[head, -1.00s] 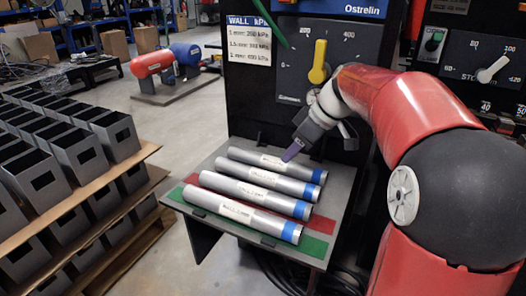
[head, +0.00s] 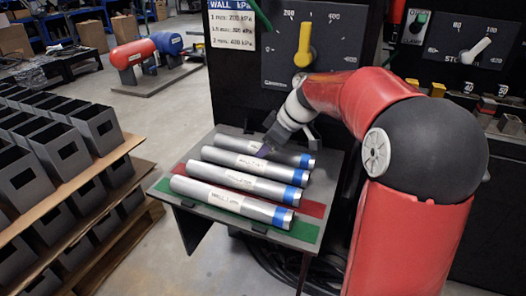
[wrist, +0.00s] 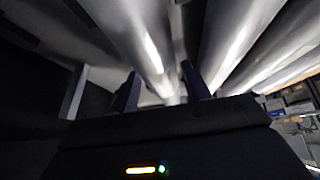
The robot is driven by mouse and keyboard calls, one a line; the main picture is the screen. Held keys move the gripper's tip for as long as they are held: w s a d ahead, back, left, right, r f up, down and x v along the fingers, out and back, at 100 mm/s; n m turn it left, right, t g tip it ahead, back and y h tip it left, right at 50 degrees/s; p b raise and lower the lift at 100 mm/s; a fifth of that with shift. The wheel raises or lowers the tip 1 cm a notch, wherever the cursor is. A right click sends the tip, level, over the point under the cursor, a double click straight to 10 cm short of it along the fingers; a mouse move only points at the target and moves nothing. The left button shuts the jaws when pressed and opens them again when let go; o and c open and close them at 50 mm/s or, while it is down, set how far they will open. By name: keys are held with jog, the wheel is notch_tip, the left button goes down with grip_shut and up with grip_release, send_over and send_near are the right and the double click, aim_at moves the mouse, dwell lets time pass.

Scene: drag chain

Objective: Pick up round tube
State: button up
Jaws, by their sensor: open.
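Several silver round tubes lie side by side on a small grey table (head: 325,180) in the head view, each with a blue band near its right end. They are a rear tube (head: 240,143), the one in front of it (head: 222,158), a third (head: 208,172) and a front tube (head: 205,192). Most show white labels. Contact cannot be told.
Red and green strips (head: 307,229) mark the tabletop. A dark panel with a yellow lever (head: 304,45) rises behind the table, and a wall-thickness chart (head: 232,27) hangs there. Racks of grey boxes (head: 50,150) stand at left. Open floor lies between.

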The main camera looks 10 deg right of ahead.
jog(key=c, duration=1)
grip_shut()
jog(key=shift+r, duration=0.15)
